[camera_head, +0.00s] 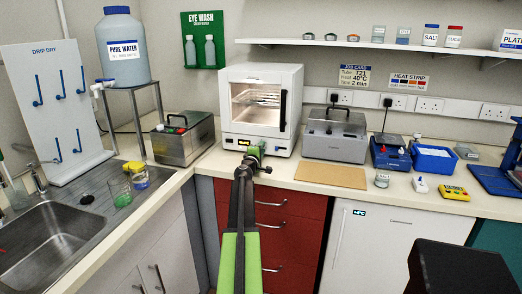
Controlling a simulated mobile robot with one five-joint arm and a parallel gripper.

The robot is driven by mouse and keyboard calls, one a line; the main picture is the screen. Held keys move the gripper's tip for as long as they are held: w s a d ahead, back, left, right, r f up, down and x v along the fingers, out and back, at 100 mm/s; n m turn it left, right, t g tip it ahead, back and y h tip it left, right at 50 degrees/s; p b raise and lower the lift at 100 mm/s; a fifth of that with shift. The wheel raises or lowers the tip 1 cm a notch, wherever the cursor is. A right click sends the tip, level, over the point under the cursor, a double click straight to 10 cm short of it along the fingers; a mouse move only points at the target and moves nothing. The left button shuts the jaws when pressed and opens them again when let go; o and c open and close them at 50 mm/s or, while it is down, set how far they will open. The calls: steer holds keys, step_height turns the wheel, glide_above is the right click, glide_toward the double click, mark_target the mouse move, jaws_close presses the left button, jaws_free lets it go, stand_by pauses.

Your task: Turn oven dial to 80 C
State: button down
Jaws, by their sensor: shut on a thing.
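The white oven (284,79) stands against the back wall, with a lit window and a dark door handle (283,107) at its right. Its door looks closed. My arm reaches up from the bottom of the view to the lower front panel of the oven. My gripper (254,153) is at that panel, shut on the oven dial. The gripper covers the dial, so its pointer and setting cannot be read. A small display (245,142) shows just above the gripper, too small to read.
Left of the oven is a grey metal bath (185,140); right of it is a grey lidded box (335,136). A brown board (330,176) lies on the counter at the right. A job card (354,77) hangs behind. Red drawers (285,225) are below the counter.

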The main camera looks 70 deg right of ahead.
steer(key=c, duration=1.1)
jaws_free()
steer(key=shift+c, duration=0.2)
steer(key=s+a, duration=0.1)
steer(key=a, duration=1.6)
steer(key=shift+a, duration=0.2)
